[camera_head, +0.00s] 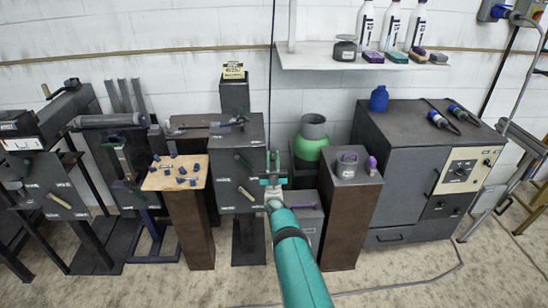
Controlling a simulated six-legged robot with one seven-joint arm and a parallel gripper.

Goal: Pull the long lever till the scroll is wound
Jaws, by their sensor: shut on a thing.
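My gripper (271,168), teal, is at the right front edge of a dark grey machine box (228,150). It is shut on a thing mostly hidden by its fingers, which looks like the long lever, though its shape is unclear. A beige-handled lever (249,195) slants across the box's front, just left of the gripper and apart from it. A similar beige handle (58,201) is on a machine at the far left. A grey roll (110,120) lies across the second machine from the left; I cannot tell whether it is the scroll.
A wooden-topped stand (175,174) with several small dark blue pieces stands left of the gripper. A brown pedestal (350,215) and a large grey cabinet (400,150) stand to the right. A wall shelf (310,57) holds bottles. The floor (400,275) in front is mostly clear.

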